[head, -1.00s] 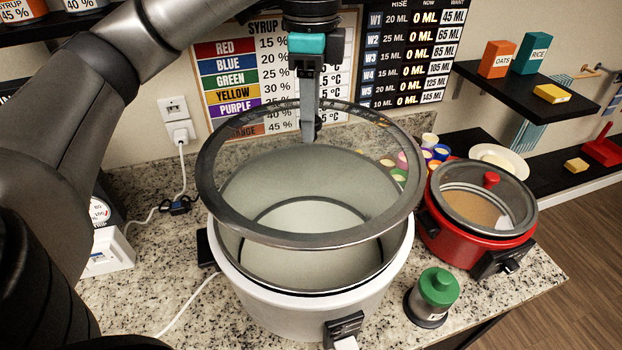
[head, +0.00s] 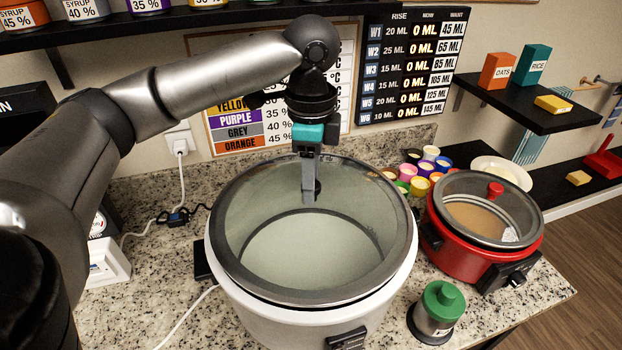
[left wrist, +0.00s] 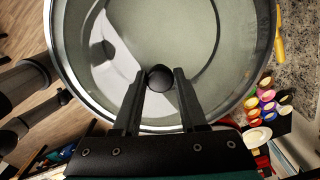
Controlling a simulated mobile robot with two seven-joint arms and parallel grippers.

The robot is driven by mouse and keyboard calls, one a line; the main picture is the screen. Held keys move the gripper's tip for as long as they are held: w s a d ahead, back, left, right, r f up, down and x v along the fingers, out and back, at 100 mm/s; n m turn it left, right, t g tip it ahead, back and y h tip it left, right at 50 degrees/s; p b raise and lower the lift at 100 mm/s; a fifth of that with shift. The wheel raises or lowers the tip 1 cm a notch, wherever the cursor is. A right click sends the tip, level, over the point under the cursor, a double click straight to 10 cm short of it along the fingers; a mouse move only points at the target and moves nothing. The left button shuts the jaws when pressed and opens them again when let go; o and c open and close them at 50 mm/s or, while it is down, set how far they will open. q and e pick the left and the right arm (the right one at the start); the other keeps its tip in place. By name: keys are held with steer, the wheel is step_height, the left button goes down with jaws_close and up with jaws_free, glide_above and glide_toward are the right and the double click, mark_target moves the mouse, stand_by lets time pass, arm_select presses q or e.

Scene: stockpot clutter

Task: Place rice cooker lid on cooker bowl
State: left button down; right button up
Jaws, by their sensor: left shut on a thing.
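The glass lid with a grey metal rim (head: 228,264) lies level over the mouth of the white cooker bowl (head: 290,322). In the head view its rim looks close to the bowl's rim; I cannot tell whether they touch all around. My left gripper (head: 309,198) comes down from above and is shut on the lid's dark knob. In the left wrist view, the left gripper (left wrist: 160,80) has its two fingers on either side of the round black knob (left wrist: 160,77). The pale bowl inside shows through the glass. My right gripper is not in view.
A red cooker (head: 466,259) with its own lid stands to the right. A green-capped jar (head: 437,312) is at the front right. Several coloured cups (head: 422,187) stand behind. A white plug and cable run along the left.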

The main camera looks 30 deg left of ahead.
arm_select(q)
steer(key=shift+c, duration=2.2)
jaws_free()
steer(key=shift+f, duration=0.1)
steer(key=shift+r, duration=0.3)
step_height(320, 180, up, 12)
steer(key=p, duration=0.2)
steer(key=shift+f, duration=0.15)
